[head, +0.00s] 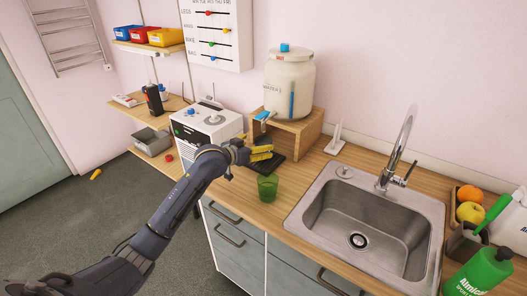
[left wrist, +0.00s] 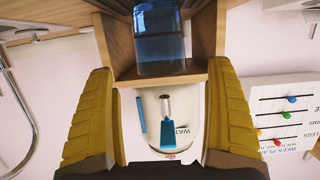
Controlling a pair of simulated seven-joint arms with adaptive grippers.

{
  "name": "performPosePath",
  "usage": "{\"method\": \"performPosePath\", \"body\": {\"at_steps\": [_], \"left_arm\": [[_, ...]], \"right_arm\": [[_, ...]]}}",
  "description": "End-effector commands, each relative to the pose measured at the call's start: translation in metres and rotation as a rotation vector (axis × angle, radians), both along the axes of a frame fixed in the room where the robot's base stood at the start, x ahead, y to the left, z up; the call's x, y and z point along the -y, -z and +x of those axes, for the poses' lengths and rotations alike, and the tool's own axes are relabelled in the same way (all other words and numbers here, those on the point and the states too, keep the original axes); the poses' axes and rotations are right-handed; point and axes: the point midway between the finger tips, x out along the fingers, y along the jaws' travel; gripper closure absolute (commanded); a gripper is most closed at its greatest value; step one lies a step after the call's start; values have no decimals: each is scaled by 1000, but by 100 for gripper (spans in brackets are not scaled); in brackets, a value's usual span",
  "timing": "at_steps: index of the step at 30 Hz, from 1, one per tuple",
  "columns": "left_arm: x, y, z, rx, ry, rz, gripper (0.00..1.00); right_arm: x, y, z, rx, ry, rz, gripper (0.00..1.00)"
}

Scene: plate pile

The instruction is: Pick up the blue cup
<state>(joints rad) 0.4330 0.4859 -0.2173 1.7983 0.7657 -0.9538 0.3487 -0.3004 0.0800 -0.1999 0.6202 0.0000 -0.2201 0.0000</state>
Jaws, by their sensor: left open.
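The blue cup (left wrist: 161,42) is translucent and shows in the left wrist view, at the upper middle between my two yellow finger pads. In the head view I cannot make the cup out clearly, as my gripper covers that area. My left gripper (head: 268,153) is open, its yellow fingers low over the counter by the dispenser stand. It also shows in the left wrist view (left wrist: 160,85), with nothing clamped. My right gripper is not in view.
A green cup (head: 267,188) stands near the counter's front edge, just below my left gripper. A water dispenser (head: 289,86) sits on a wooden stand (head: 304,132) behind. A white machine (head: 207,124) is left; the sink (head: 315,210) is right.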

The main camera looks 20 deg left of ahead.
Motion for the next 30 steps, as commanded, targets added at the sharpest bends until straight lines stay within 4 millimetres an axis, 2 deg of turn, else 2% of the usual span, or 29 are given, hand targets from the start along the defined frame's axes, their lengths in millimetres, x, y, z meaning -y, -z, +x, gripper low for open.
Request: {"method": "performPosePath", "body": {"at_steps": [15,26,30], "left_arm": [[10,14,45,0,0,0,12],[11,16,48,0,0,0,12],[11,16,48,0,0,0,28]], "right_arm": [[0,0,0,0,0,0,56],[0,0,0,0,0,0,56],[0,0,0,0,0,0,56]]}}
